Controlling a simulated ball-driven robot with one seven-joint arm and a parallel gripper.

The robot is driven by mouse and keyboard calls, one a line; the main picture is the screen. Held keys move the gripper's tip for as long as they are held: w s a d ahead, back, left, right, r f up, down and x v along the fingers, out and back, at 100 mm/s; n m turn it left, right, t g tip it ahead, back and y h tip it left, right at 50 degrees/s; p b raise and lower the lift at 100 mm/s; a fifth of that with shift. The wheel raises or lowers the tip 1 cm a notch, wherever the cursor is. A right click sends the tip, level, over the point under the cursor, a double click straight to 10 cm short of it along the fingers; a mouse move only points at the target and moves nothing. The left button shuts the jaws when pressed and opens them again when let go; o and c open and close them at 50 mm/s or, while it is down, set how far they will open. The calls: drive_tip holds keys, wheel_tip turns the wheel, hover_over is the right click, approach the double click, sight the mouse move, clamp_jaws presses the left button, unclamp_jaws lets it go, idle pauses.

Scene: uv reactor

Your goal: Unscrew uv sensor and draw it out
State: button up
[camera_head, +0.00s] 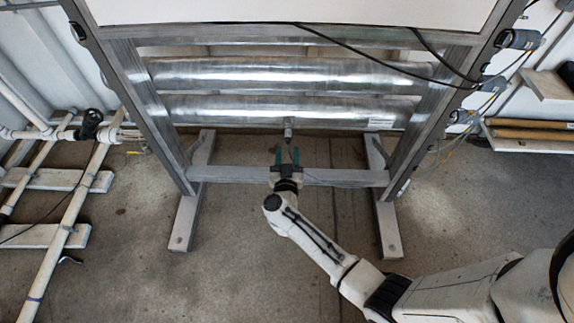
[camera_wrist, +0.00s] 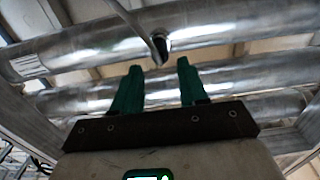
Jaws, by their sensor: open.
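The uv sensor (camera_head: 288,131) is a small dark and silver fitting under the lower reactor tube (camera_head: 240,110), in the middle of the frame. In the wrist view the sensor (camera_wrist: 161,42) hangs from the tube above and beyond my fingertips, with a cable running up from it. My gripper (camera_head: 288,156) is open, with two green fingers pointing toward the sensor. The fingers (camera_wrist: 158,80) are apart with nothing between them. The sensor looks clear of the fingers, roughly in line with the gap between them.
A metal frame (camera_head: 340,177) with a low crossbar surrounds the tubes, its feet (camera_head: 190,205) on the floor. Dark cables (camera_head: 380,62) cross the upper tube. White pipes (camera_head: 75,210) lie at left and a shelf (camera_head: 535,144) stands at right. The floor in front is largely clear.

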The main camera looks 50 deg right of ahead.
sight(288, 140)
drive_tip(key=shift+x, duration=3.4)
clamp_jaws()
drive_tip(key=shift+r, duration=0.15)
drive_tip(key=shift+n+p, duration=0.3)
drive_tip(key=shift+n, duration=0.1)
drive_tip(key=shift+n+p, duration=1.4)
drive_tip(key=shift+n, duration=0.8)
